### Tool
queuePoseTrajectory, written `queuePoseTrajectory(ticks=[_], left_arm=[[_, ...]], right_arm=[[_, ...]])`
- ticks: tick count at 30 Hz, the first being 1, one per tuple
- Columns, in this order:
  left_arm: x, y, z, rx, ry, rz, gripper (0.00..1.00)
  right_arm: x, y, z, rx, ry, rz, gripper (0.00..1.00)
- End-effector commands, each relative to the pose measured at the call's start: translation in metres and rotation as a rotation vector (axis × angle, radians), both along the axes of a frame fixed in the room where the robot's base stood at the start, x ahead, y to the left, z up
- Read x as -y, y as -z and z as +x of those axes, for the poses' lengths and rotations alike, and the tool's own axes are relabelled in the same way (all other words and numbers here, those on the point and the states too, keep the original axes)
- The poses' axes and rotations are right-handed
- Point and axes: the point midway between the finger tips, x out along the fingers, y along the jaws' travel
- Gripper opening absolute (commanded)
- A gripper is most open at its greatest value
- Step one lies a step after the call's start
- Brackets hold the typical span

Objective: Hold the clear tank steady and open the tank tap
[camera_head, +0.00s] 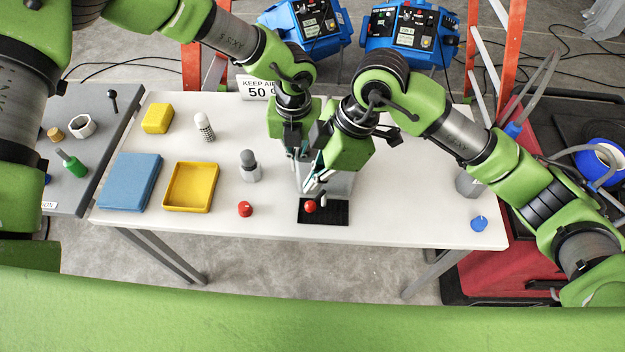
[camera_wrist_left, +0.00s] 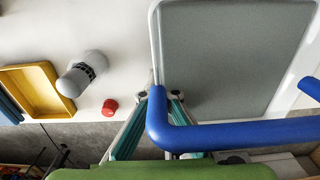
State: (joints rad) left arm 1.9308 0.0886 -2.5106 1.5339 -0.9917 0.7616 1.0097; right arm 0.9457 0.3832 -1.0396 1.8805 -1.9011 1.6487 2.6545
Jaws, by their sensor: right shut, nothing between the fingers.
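The clear tank (camera_head: 343,184) stands mid-table, partly hidden behind my grippers. Its red tap (camera_head: 310,206) is at the front, above a black mat (camera_head: 338,214). My left gripper (camera_head: 302,157) is at the tank's upper left; in the left wrist view, its teal fingers (camera_wrist_left: 158,98) are on either side of the tank's edge and appear shut on it. The tank (camera_wrist_left: 225,60) fills the upper right there as a grey see-through shape. My right gripper (camera_head: 318,187) is shut and empty, just above the tap; I cannot tell whether it touches it.
Left on the white table are a yellow tray (camera_head: 209,189), a blue box (camera_head: 130,178), a yellow block (camera_head: 157,118), a white bottle (camera_head: 204,127), a grey-capped bottle (camera_head: 249,167) and a red cap (camera_head: 245,209). A blue knob (camera_head: 478,223) lies at right. A blue bar (camera_wrist_left: 240,134) crosses the wrist view.

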Motion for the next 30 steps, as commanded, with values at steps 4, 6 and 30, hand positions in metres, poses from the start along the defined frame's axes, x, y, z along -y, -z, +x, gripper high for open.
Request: queuePoseTrajectory(ticks=[4, 6, 30], left_arm=[[0.000, -0.001, 0.001, 0.003, -0.001, -0.001, 0.00], [0.000, -0.001, 0.001, 0.003, -0.001, -0.001, 0.00], [0.000, -0.001, 0.002, 0.004, -0.001, -0.001, 0.00]], right_arm=[[-0.010, 0.028, -0.003, -0.003, 0.001, -0.001, 0.00], [-0.014, 0.039, -0.004, -0.004, -0.001, -0.001, 0.00], [-0.024, 0.069, -0.005, 0.001, -0.011, 0.000, 0.00]])
